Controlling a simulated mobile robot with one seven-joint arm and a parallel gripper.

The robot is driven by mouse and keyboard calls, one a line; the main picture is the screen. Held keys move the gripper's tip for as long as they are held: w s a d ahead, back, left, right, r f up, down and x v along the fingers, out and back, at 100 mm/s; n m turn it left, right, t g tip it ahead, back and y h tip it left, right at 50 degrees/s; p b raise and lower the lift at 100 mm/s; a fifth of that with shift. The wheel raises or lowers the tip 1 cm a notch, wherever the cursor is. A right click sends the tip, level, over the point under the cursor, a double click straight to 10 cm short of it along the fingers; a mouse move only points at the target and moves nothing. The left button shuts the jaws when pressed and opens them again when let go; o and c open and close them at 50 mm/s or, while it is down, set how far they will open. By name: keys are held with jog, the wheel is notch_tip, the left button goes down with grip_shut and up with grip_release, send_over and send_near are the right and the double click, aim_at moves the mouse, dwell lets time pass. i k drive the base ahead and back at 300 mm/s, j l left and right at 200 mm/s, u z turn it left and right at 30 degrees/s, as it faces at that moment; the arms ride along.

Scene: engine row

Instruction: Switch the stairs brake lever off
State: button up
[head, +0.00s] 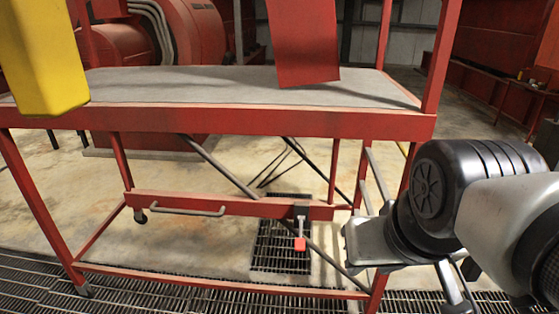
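The stairs brake lever (300,243) is a short, pale metal lever with a red tip. It hangs downward from a dark bracket on the low red crossbeam of the stairs (265,123), in the lower middle of the head view. My gripper (361,243) is to the right of the lever, at the end of my grey and black arm, and looks apart from it in the picture. Its fingers cannot be made out clearly, so I cannot tell whether it is open or shut. Nothing is seen held.
The stairs' grey platform (180,85) spans the view above the lever. A grey handle bar (188,209) is on the same beam, to the left. Red posts and diagonal struts frame the space around the lever. A yellow block (45,55) and a red panel (303,45) hang in the upper foreground.

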aim_at(299, 242)
jog(key=k+j+z, duration=0.1)
jog(key=j, duration=0.25)
jog(key=k+j+z, duration=0.1)
jog(key=i+j, duration=0.15)
jog(key=j, duration=0.15)
jog(key=i+j, duration=0.1)
jog(key=j, duration=0.2)
jog(key=i+j, duration=0.15)
jog(key=j, duration=0.15)
jog(key=i+j+z, duration=0.1)
jog(key=j, duration=0.2)
